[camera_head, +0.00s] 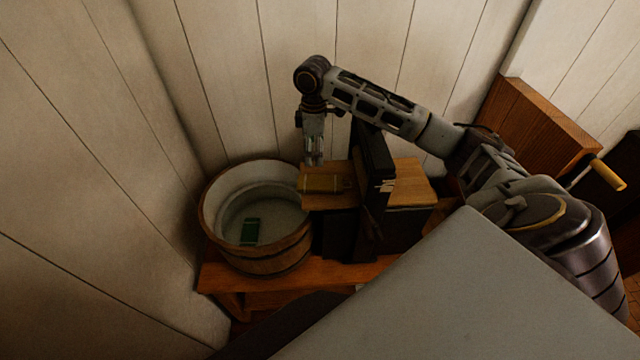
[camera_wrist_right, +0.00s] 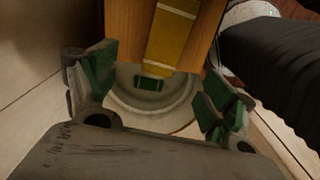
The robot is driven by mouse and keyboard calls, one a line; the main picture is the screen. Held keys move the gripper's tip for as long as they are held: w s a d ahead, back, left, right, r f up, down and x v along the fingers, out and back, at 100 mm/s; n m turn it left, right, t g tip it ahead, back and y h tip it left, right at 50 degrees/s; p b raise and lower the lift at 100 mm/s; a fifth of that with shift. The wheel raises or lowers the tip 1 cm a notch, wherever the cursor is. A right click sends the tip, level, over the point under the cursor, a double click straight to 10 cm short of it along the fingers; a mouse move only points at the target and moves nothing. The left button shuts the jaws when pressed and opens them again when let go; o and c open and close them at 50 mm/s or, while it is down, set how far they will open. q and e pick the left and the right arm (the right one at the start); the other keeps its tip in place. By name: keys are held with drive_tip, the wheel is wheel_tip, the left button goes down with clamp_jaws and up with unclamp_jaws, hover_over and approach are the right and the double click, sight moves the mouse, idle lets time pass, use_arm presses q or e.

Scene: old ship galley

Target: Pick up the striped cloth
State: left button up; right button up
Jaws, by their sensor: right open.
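A flat yellow cloth (camera_head: 325,184) with a pale stripe lies on a wooden board (camera_head: 410,186). In the right wrist view, the yellow cloth (camera_wrist_right: 170,45) reaches past the board's end, over the tub. A green piece (camera_head: 250,231) lies inside the round wooden tub (camera_head: 212,232); in the wrist view this green piece (camera_wrist_right: 149,83) has pale bands near its ends. I cannot tell for sure which is the striped cloth. My right gripper (camera_head: 314,160) points down above the board's left end, beside the tub. Its fingers (camera_wrist_right: 158,95) are open and empty. My left gripper is out of view.
A tall dark upright piece (camera_head: 371,165) stands on the board just right of the yellow cloth. The tub sits on a wooden bench (camera_head: 215,278). Plank walls (camera_head: 230,80) close in behind and left. A wooden box (camera_head: 535,125) stands right.

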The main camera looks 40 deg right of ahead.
hover_over(314, 182)
drive_tip(key=shift+w+d+f+p, duration=0.1)
drive_tip(key=shift+d+f+p, duration=0.1)
drive_tip(key=shift+f, duration=1.55)
drive_tip(key=shift+w+d+f+p, duration=0.1)
drive_tip(key=shift+d+f+p, duration=0.1)
drive_tip(key=shift+f, duration=1.55)
drive_tip(key=shift+s+a+f+p, duration=0.2)
drive_tip(key=shift+f+p, duration=0.15)
drive_tip(key=shift+f, duration=0.75)
drive_tip(key=shift+s+a+f+p, duration=0.15)
drive_tip(key=shift+f+p, duration=0.2)
drive_tip(key=shift+f, duration=0.7)
drive_tip(key=shift+w+f, duration=0.1)
drive_tip(key=shift+f, duration=0.35)
drive_tip(key=c, duration=1.2)
drive_tip(key=shift+r, duration=0.15)
